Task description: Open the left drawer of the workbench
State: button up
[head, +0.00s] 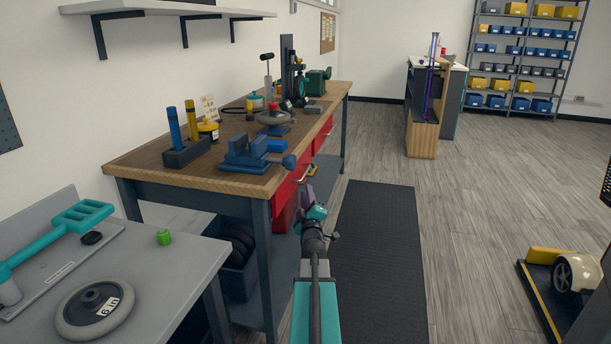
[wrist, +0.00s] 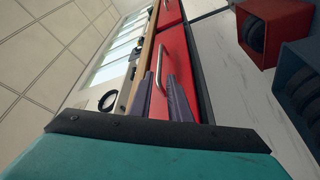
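The wooden-topped workbench (head: 225,179) stands along the left wall in the head view, with red drawers facing the aisle. The nearer, left drawer (head: 287,193) looks closed; my gripper partly covers its front. In the wrist view the red drawer front (wrist: 182,62) carries a silver bar handle (wrist: 158,66). My gripper (head: 308,194) is in front of this drawer. In the wrist view its two purple fingers (wrist: 159,79) are apart, with the handle lined up between their tips. I cannot tell whether they touch it. The other red drawer (head: 324,134) lies farther along.
A blue vise (head: 245,152) sits on the bench's near corner. A grey table (head: 150,262) with a wheel (head: 94,308) stands at the near left. Under the bench are a red bin (wrist: 257,38) and a blue bin (wrist: 303,62). A dark mat (head: 378,255) covers clear floor.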

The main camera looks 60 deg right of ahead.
aim_at(305, 172)
jog(key=shift+x, duration=5.95)
grip_shut()
